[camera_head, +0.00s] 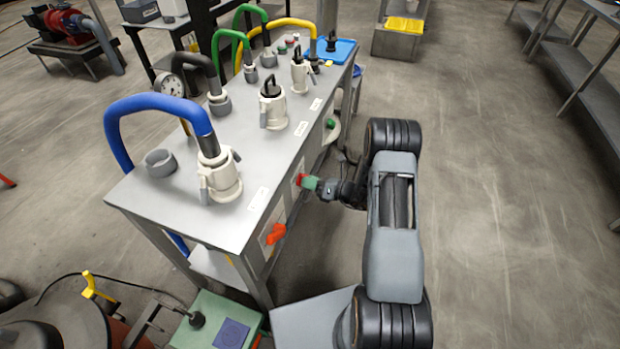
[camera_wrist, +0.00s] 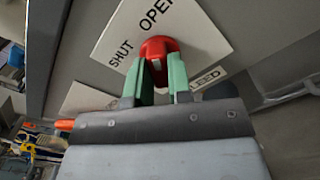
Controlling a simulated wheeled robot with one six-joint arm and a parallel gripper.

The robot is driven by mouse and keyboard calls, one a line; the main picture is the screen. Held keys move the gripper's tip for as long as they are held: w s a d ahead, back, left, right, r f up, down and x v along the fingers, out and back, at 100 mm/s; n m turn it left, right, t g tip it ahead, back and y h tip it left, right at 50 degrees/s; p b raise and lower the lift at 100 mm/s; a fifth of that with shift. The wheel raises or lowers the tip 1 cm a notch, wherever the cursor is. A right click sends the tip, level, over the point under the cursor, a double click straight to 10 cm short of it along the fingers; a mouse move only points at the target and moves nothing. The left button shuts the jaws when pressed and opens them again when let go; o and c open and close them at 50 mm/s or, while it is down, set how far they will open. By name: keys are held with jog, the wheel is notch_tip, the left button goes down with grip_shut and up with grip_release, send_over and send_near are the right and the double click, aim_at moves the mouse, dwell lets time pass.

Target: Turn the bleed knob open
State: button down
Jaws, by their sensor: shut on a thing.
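The red bleed knob (camera_wrist: 158,46) sits on a white plate (camera_wrist: 200,38) marked SHUT and OPEN in the wrist view. A small pale mark shows on the knob's near side, between the fingers. My gripper (camera_wrist: 162,68) has its two green fingers shut on the knob, one on each side. A label reading BLEED (camera_wrist: 208,80) is partly hidden behind the right finger. In the head view, my gripper (camera_head: 310,183) reaches the red knob (camera_head: 300,179) on the bench's right side face. Which word the knob points to, I cannot tell.
An orange handle (camera_head: 275,233) is lower along the same bench face, and a green knob (camera_head: 330,124) is farther back. The grey bench top (camera_head: 240,150) carries pale couplings and coloured hoses. The floor (camera_head: 500,200) right of my arm is clear.

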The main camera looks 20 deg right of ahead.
jog(key=shift+s+m+p, duration=0.1)
jog(key=shift+m+p, duration=0.25)
jog(key=shift+m, duration=0.35)
jog(key=shift+f, duration=0.1)
jog(key=c, duration=1)
grip_release()
jog(key=shift+c, duration=0.2)
jog(key=p+v, duration=0.1)
jog(key=v, duration=1.2)
jog(key=shift+s+d, duration=0.25)
jog(key=shift+d, duration=0.1)
